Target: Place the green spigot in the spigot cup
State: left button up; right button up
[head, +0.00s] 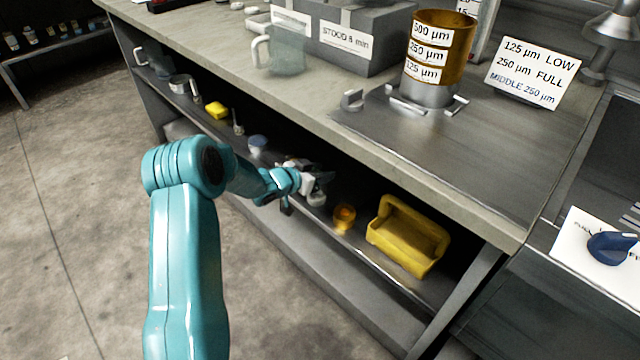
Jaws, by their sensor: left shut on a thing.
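My left gripper (306,187) reaches over the shelf under the bench, at the end of my teal arm. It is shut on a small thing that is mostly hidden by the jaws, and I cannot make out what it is. A small whitish cup-like thing (316,198) is right by the jaws; I cannot tell if they touch it. A small orange-yellow cup (344,217) stands on the shelf to the right of the gripper. I cannot pick out the green spigot, nor tell which vessel is the spigot cup. My right gripper is not in view.
A yellow open caddy (408,238) stands at the shelf's right end. The benchtop (300,98) overhangs the shelf, carrying a brown sieve column (440,50) and a clear jug (283,50).

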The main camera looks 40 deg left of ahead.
pick_arm(q)
notch_tip(320, 180, down, 3)
jog(key=shift+f+b, duration=0.2)
jog(key=shift+b, duration=0.2)
jog(key=shift+r, duration=0.15)
jog(key=o, duration=1.1)
jog(key=shift+f, duration=0.2)
jog(key=shift+r, duration=0.3)
jog(key=p+v, duration=0.2)
jog(key=v, duration=0.9)
jog(key=shift+s+r, duration=0.1)
jog(key=shift+s, duration=0.3)
